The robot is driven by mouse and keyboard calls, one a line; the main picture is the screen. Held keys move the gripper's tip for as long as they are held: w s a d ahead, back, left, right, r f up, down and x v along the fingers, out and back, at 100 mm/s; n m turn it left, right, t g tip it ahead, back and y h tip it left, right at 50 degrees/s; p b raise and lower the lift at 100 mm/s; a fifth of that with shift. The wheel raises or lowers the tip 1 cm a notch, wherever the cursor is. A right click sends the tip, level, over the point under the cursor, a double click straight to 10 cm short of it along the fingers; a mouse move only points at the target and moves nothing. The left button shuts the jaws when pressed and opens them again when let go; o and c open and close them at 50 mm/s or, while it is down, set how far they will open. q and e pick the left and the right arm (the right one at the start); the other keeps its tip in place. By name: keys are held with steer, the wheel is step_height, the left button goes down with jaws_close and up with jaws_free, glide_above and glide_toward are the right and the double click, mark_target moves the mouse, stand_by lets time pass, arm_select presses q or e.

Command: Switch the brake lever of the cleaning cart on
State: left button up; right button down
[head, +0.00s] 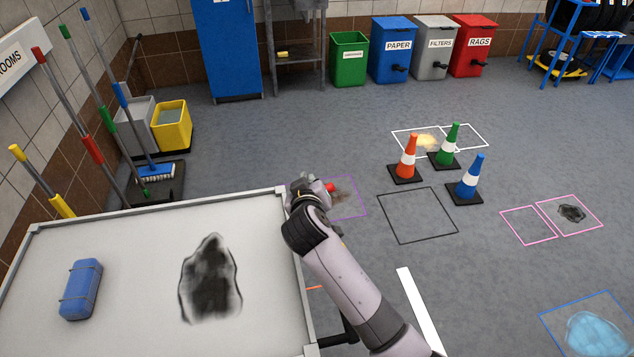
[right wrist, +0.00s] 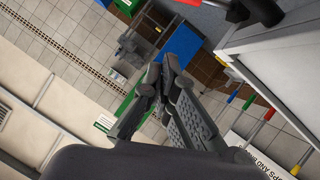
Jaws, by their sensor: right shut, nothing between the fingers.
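The cleaning cart (head: 130,215) stands at the lower left in the head view, with a pale flat top and raised rim. My right gripper (right wrist: 165,75) is shut and empty in the right wrist view. In the head view my right wrist covers the cart's far right corner, and its fingers cannot be made out. A red-ended part with a black mount, which looks like the brake lever (right wrist: 238,12), shows at the top of the right wrist view, beside the cart's pale side and apart from the fingertips. A small red piece (head: 329,187) shows beside my wrist in the head view.
A blue case (head: 81,289) and a dark stain (head: 210,282) are on the cart top. Brooms and a yellow bucket (head: 172,125) stand behind it. Several traffic cones, including an orange one (head: 407,160), stand to the right. The floor around the cones is mostly clear.

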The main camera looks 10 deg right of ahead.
steer(key=x, duration=0.8)
steer(key=shift+s+d, duration=0.1)
steer(key=shift+s+d+f+p, duration=0.2)
steer(key=shift+d+f+p, duration=0.05)
steer(key=shift+f, duration=0.35)
steer(key=shift+s+d+f+p, duration=0.2)
steer(key=shift+s+d+f, duration=0.05)
steer(key=shift+f, duration=0.3)
arm_select(q)
steer(key=shift+w+r, duration=0.55)
steer(key=shift+r, duration=0.05)
arm_select(e)
steer(key=shift+s+d+f, duration=0.2)
steer(key=shift+f, duration=0.35)
